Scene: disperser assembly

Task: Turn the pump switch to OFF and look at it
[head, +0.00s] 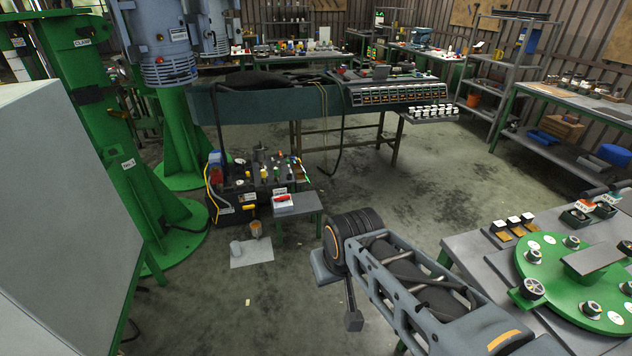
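A small red switch on a white plate (283,201) sits at the front of a grey stand (305,207), left of centre in the head view. It may be the pump switch; its lettering and position are too small to read. Beside it is a dark unit (240,195) with several coloured knobs, fittings and hoses. My arm reaches in from the lower right, its dark joint right of the stand and apart from the switch. A narrow dark piece with a block at its lower end (353,319) hangs below the arm and may be part of my gripper. Its opening cannot be made out.
A white sheet (252,252) with small containers lies on the floor before the unit. Green columns (172,130) and a large grey panel (60,230) stand left. A bench with a green disc (545,275) is at lower right. Floor (430,170) in the middle is clear.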

